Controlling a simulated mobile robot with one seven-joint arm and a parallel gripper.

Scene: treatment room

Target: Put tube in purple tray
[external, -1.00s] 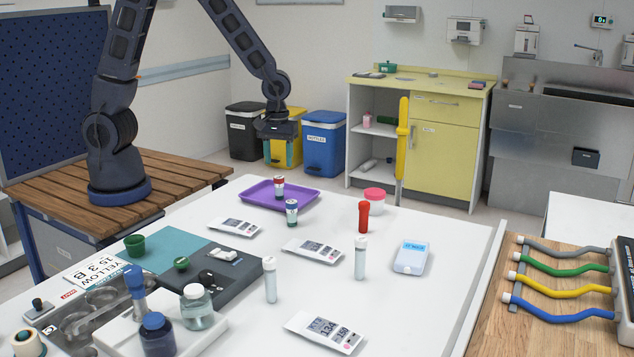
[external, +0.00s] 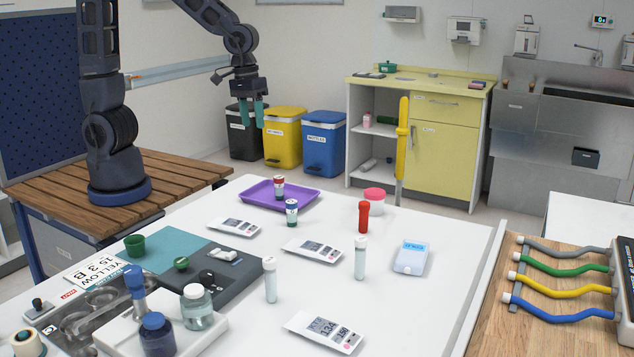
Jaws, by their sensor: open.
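The purple tray (external: 253,196) lies on the white table's far left part. A small tube with a red cap (external: 279,189) stands upright in it. Two taller clear tubes with white caps, the left one (external: 270,283) and the right one (external: 360,260), stand nearer the camera. A red tube-like object (external: 363,218) stands right of the tray. My gripper (external: 252,117) is open and empty, pointing down, high up and apart from the tray and tubes.
A pink-lidded tub (external: 374,197) and a pale blue device (external: 411,258) are on the right. Jars (external: 196,308) and a dark case (external: 232,280) crowd the front left. The tray's right part is bare.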

